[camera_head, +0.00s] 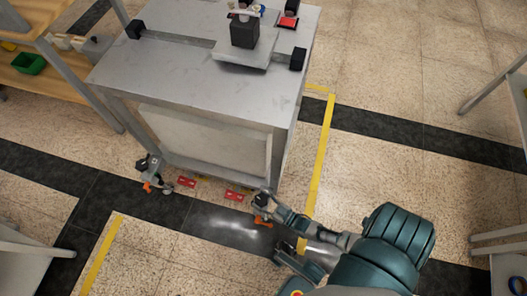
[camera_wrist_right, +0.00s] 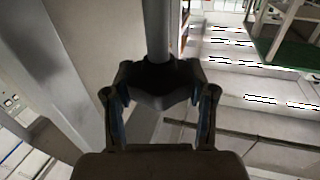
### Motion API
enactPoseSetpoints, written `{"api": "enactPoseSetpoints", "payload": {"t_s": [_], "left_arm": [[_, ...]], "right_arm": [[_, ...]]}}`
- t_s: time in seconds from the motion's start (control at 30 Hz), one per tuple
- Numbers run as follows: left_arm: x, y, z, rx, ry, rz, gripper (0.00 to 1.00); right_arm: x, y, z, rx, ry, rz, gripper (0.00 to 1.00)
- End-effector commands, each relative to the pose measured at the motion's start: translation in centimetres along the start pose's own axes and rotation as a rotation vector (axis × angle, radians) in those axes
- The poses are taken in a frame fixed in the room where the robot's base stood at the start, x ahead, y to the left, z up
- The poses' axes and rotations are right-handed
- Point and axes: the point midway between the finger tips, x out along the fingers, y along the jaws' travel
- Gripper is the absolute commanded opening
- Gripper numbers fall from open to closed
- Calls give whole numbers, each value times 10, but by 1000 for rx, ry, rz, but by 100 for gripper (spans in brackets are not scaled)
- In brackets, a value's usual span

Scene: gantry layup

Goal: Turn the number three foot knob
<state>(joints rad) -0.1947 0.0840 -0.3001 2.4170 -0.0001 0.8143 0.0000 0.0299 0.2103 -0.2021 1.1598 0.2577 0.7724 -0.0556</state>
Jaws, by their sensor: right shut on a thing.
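The grey machine cabinet (camera_head: 205,140) stands on the floor, with dark foot assemblies at its lower front corners. The left foot (camera_head: 150,167) has an orange tab and is free. The right front foot area, with another orange tab (camera_head: 262,221), is partly hidden by my right gripper (camera_head: 264,201). In the right wrist view my right gripper (camera_wrist_right: 160,100) is shut on a black foot knob (camera_wrist_right: 158,82) below a grey vertical rod (camera_wrist_right: 158,30). I cannot read a number on it. My left gripper is not in view.
Red tags (camera_head: 235,195) lie along the cabinet's front base. Yellow floor tape (camera_head: 321,165) runs to its right. A wooden shelf with a green bin (camera_head: 28,63) is at left, and metal stands are at the right edge. Floor in front is clear.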

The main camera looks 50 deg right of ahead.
Motion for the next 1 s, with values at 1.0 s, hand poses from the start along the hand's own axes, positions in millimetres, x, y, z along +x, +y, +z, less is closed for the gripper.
{"api": "enactPoseSetpoints", "payload": {"t_s": [1.0], "left_arm": [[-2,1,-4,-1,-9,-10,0]], "right_arm": [[5,2,-6,-1,17,476,21]]}}
